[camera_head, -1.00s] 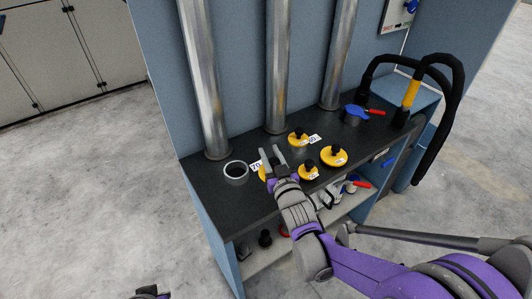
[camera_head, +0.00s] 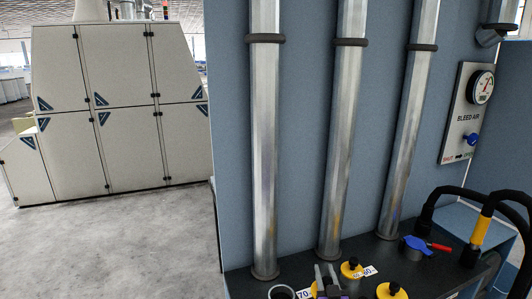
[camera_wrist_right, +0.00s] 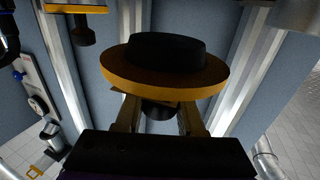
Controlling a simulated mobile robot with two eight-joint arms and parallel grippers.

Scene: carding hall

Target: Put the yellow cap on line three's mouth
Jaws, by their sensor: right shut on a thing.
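My right gripper (camera_head: 326,273) is low in the head view, above the dark bench. In the right wrist view it is shut on the black knob of a yellow cap (camera_wrist_right: 165,83). The cap's black plug faces away from the fingers. In the head view a sliver of yellow (camera_head: 314,288) shows at the gripper's left; I cannot tell whether it is the held cap. A grey open mouth (camera_head: 281,293) stands to the left, cut by the lower edge. Two other yellow caps, one behind (camera_head: 352,269) and one at right (camera_head: 390,291), are apart from the gripper. I cannot tell which line is three.
Three metal pipes rise behind the bench, the nearest at left (camera_head: 264,150). A blue-handled fitting (camera_head: 417,244) with a red part and a black hose with a yellow band (camera_head: 480,231) stand at right. A gauge panel (camera_head: 468,112) hangs on the wall. Small number tags lie by the caps.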

